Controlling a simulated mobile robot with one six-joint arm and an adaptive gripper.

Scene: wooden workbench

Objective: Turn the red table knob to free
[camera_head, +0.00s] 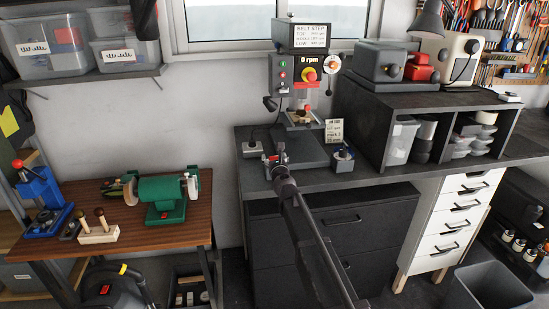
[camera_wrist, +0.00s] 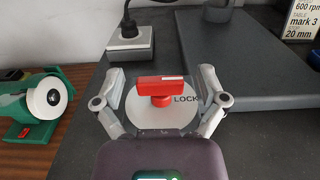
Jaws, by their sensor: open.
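The red table knob (camera_wrist: 160,89) sits on a round pale plate (camera_wrist: 150,119) marked LOCK at its right. Its bar lies nearly level across the wrist view, with a white line along its top edge. My gripper (camera_wrist: 161,82) is open, with one finger to the left and one to the right of the knob. Gaps show between the knob and both fingers. In the head view my gripper (camera_head: 274,160) is at the front left of the drill press, and a small bit of red shows there. The FREE mark is not visible.
The drill press (camera_head: 299,75) stands behind, with its flat grey base (camera_head: 305,150) right of the knob. A socket box (camera_wrist: 128,44) with a plug is close behind. A green bench grinder (camera_head: 163,190) stands on the wooden bench at left.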

